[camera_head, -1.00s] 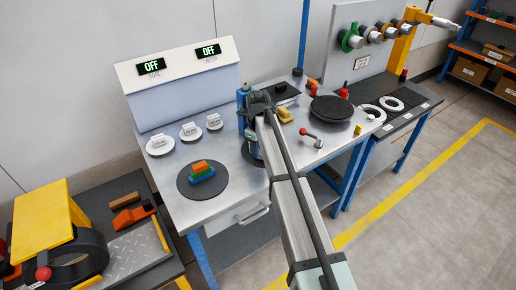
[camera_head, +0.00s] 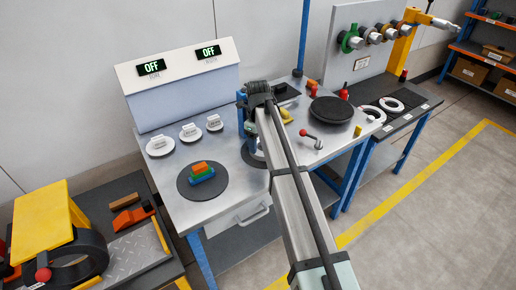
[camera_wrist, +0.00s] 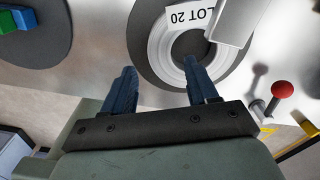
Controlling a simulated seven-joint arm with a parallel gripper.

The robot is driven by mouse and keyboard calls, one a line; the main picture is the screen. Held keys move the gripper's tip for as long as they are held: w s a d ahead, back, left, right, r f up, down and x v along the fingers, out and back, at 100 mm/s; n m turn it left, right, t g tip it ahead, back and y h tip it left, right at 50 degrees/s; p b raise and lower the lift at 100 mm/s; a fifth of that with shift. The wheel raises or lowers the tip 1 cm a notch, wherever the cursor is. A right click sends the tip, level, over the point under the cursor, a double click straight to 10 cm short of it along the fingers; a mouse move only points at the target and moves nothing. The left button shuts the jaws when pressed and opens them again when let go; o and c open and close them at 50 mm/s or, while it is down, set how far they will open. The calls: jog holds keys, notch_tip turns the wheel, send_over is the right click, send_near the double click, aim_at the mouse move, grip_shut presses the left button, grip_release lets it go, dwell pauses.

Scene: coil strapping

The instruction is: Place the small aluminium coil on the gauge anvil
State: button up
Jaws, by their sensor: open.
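A silver wound coil (camera_wrist: 160,46) with a "LOT 20" label lies on a dark round pad (camera_wrist: 138,42) in the wrist view; it looks like the small aluminium coil. My gripper (camera_wrist: 160,68) is open and empty, with its two dark blue fingers apart at the coil's near side. The right fingertip overlaps the coil's lower rim in the picture; I cannot tell whether it touches. In the head view my arm hides most of the coil and pad. I cannot tell for sure which part is the gauge anvil.
A grey block (camera_wrist: 237,18) overhangs the coil's right side. A red-knobbed lever (camera_head: 310,135) stands to the right. Coloured blocks (camera_head: 201,172) sit on a dark disc at left. A black turntable (camera_head: 331,109) and white rings (camera_head: 390,105) lie farther right.

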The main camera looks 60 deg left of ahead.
notch_tip(320, 180, up, 8)
jog(key=shift+r, duration=0.2)
